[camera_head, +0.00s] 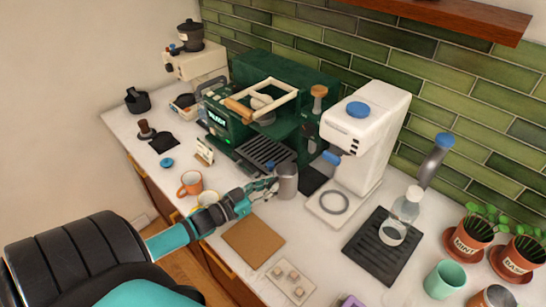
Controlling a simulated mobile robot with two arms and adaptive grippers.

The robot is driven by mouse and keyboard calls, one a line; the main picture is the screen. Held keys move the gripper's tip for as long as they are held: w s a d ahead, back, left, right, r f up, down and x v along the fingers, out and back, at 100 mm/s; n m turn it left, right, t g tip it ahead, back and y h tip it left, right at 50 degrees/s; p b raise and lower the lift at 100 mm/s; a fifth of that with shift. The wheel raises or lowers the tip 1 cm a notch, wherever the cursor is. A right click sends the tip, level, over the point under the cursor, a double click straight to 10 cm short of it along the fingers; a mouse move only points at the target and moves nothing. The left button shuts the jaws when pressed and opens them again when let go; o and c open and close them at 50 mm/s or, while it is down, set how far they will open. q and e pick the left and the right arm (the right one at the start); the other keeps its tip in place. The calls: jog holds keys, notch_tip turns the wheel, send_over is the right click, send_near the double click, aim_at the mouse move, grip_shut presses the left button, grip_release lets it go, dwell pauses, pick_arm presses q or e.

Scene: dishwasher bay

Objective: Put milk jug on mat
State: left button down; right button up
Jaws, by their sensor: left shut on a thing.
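The grey metal milk jug (288,186) is near the middle of the head view, in front of the green espresso machine (226,118). My left gripper (268,188) reaches in from the left and is shut on the jug's left side. The jug looks upright; whether its base touches the counter is hard to tell. A brown cork-like mat (253,243) lies bare on the counter, nearer than the jug. A small dark mat (316,178) lies just right of the jug. My right gripper is not in view.
A white grinder (368,140) stands right of the jug. A black drip tray (372,262) holds a clear bottle. A card with small pieces (290,282) lies right of the brown mat.

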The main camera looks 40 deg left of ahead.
aim_at(290, 174)
pick_arm(q)
jog(key=shift+w+f+b, duration=0.35)
jog(key=shift+w+b, duration=0.35)
jog(key=shift+w+d+f+b, duration=0.1)
jog(key=shift+w+f+b, duration=0.1)
jog(key=shift+w+b, duration=0.3)
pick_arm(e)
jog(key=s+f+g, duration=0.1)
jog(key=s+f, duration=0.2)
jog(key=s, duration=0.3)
pick_arm(q)
jog(key=w+b, duration=0.1)
jog(key=w, duration=0.1)
jog(key=w+b, duration=0.1)
jog(key=w, duration=0.1)
jog(key=shift+d+f, duration=0.15)
jog(key=shift+f, duration=0.25)
jog(key=shift+w+b, duration=0.45)
jog(key=b+x, duration=0.2)
jog(key=x, duration=0.1)
jog(key=shift+w, duration=0.4)
jog(key=shift+w+b, duration=0.45)
jog(key=shift+w, duration=0.1)
jog(key=shift+f, duration=0.35)
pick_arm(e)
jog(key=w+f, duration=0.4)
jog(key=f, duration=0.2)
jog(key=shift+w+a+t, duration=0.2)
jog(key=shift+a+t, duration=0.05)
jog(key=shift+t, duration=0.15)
